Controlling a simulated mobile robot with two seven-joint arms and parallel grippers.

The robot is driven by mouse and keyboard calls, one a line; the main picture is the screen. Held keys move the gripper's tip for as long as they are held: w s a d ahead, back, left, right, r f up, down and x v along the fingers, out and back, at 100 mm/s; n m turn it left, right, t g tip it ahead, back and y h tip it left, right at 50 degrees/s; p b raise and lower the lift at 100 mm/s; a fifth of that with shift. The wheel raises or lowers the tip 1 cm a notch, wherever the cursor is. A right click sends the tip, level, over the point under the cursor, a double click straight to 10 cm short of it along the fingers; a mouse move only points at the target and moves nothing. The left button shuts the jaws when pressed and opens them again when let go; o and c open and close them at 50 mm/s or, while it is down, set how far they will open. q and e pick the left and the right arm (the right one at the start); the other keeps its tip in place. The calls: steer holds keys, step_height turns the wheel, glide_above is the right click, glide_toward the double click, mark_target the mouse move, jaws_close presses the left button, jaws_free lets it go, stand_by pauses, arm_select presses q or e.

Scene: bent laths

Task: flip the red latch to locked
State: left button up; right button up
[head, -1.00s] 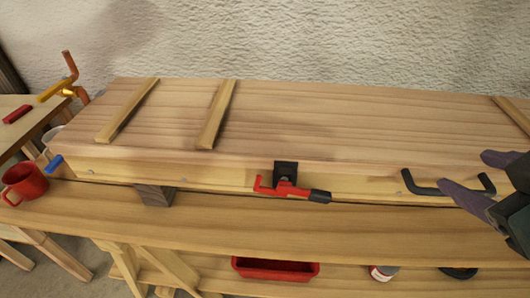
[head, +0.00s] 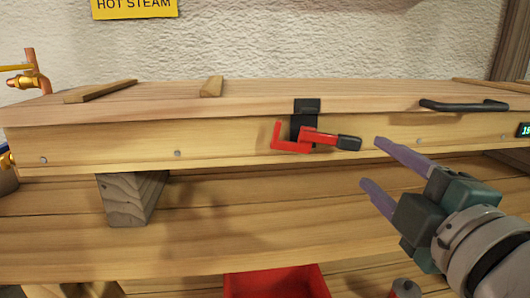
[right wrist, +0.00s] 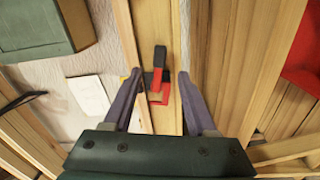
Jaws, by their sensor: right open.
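The red latch (head: 318,136) is on the front face of the long wooden box (head: 225,140), below a black bracket (head: 306,106). Its red lever points right and slightly down, ending in a black grip (head: 349,143). A red hook-shaped piece is at its left. My right gripper (head: 370,161) is open and empty, just right of and below the black grip, apparently apart from it. In the right wrist view the latch (right wrist: 159,98) appears between the open fingers (right wrist: 159,74). My left gripper is not in view.
A black handle (head: 463,105) is on the box's right part. A wooden block (head: 128,198) is under the box. A red bin (head: 275,283) sits low in front. A brass valve (head: 30,80) is at the left and a yellow steam sign (head: 134,8) on the wall.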

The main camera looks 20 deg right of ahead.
mark_target(350, 145)
steer(key=x, duration=0.8)
steer(key=shift+d, duration=0.1)
jaws_close()
stand_by(1.2)
